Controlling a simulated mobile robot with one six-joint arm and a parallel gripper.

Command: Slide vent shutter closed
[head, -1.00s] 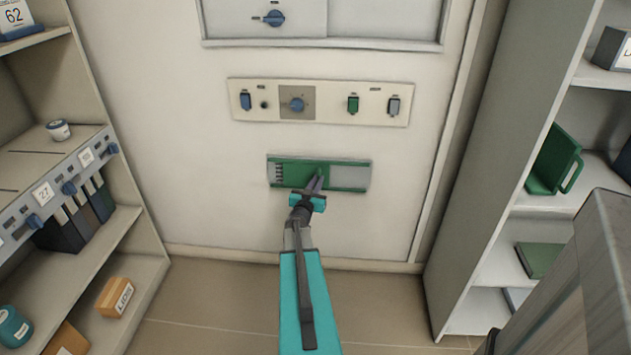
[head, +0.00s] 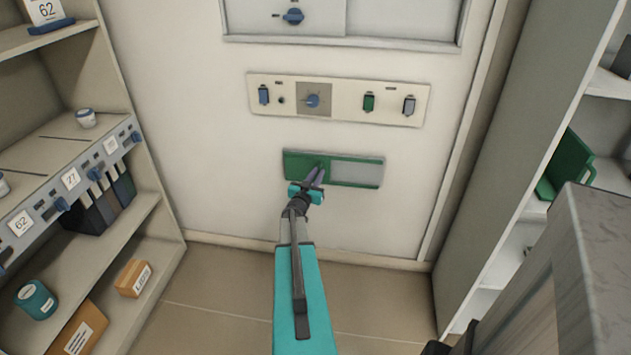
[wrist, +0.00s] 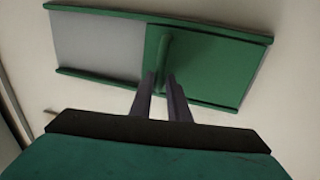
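The vent shutter is a green sliding plate (head: 301,164) in a green-railed frame on the pale wall. It sits at the left end of the frame in the head view and covers the slots there. A grey panel (head: 356,172) shows to its right. The wrist view sees the plate (wrist: 205,67) from the other way round, with the grey panel (wrist: 100,45) on the left. A green upright tab (wrist: 163,52) stands on the plate. My gripper (head: 319,176) has its fingers (wrist: 161,85) on either side of the tab. Whether they press on it cannot be told.
A control panel (head: 340,99) with switches and a blue knob is above the vent. A shelf unit (head: 150,198) with boxes and jars stands at the left. Another shelf unit (head: 510,150) stands at the right. The floor (head: 225,285) below the vent is clear.

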